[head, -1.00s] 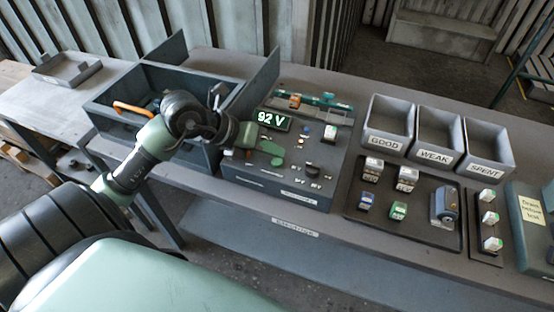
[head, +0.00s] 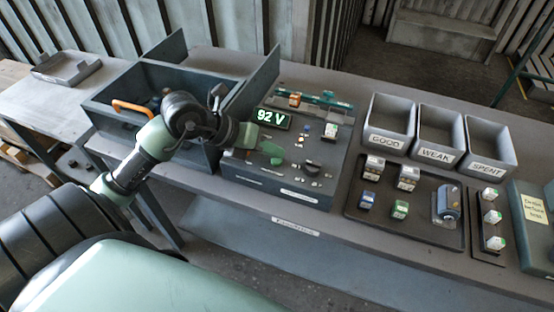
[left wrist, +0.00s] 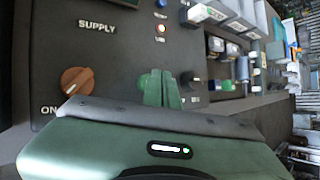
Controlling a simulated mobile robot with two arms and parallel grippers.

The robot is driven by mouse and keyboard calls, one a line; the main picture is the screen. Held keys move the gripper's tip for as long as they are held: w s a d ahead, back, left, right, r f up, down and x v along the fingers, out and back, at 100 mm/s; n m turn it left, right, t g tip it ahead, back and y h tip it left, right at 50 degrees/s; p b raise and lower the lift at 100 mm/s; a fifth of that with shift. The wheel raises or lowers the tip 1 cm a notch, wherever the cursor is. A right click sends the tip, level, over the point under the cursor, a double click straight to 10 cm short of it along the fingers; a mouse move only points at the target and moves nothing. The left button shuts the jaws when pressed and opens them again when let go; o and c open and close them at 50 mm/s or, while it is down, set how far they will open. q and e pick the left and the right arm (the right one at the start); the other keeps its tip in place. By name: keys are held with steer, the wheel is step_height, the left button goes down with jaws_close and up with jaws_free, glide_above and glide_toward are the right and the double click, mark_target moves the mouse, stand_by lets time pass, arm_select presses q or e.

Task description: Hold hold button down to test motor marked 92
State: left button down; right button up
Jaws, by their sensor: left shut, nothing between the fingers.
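The grey test panel (head: 325,190) stands on the bench, and its green display (head: 272,118) reads 92 V. My left gripper (head: 272,152) is shut and empty, its green fingertips low over the panel. In the left wrist view the shut fingertips (left wrist: 160,88) are between the orange knob (left wrist: 77,80) beside ON and a small black knob (left wrist: 190,78). A motor marked 92 cannot be picked out. My right gripper is out of view.
Bins marked GOOD (head: 386,142), WEAK (head: 434,155) and SPENT (head: 484,167) stand right of the panel. In front, a dark tray (head: 428,232) holds several small blocks and a blue-grey cylinder (head: 447,202). An open grey box (head: 110,127) stands left.

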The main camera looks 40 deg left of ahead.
mark_target(273, 160)
arm_select(q)
steer(key=shift+f+b, duration=0.4)
steer(key=shift+f, duration=0.05)
stand_by(0.6)
steer(key=shift+r, duration=0.1)
stand_by(1.9)
steer(key=shift+r+p, duration=0.6)
steer(key=shift+r, duration=0.2)
steer(key=shift+r+p, duration=1.85)
steer(key=shift+r, duration=0.7)
